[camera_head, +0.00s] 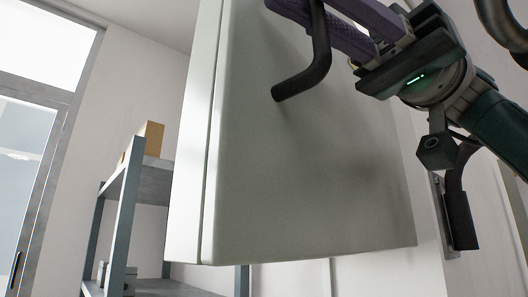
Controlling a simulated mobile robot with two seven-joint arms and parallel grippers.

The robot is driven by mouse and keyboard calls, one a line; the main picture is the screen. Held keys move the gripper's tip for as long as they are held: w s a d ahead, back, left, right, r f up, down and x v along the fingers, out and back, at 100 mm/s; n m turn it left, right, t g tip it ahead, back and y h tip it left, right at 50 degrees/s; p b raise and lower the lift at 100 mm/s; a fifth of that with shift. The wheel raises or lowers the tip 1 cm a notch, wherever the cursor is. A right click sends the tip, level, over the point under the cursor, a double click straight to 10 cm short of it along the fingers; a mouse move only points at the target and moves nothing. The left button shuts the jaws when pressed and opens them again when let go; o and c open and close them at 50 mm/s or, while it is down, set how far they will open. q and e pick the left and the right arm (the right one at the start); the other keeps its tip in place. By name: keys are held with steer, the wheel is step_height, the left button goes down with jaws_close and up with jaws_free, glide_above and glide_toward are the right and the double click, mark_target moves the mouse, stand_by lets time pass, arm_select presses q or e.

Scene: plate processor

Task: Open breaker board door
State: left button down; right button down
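The breaker board (310,170) is a pale grey-green box that fills the middle of the view, tilted by the camera's angle. A narrow seam runs down near its left edge, and its door looks closed. A dark bent handle (305,72) stands out from the door near the top of the picture. My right gripper (335,18) comes in from the upper right, its purple fingers at the handle. The handle crosses in front of one finger. The fingertips are partly cut off by the top edge, so I cannot tell whether they grip it. My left gripper is not in view.
A metal shelf (120,205) with a cardboard box (151,138) stands behind at the left. A glazed door or window frame (68,95) is at the far left. Another dark handle (459,215) is on the right, below my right arm.

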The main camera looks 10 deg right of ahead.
steer(key=shift+s+d, duration=0.1)
steer(key=shift+d, duration=0.05)
steer(key=c, duration=1.2)
jaws_free()
steer(key=shift+b+v, duration=1.5)
steer(key=shift+v, duration=3.45)
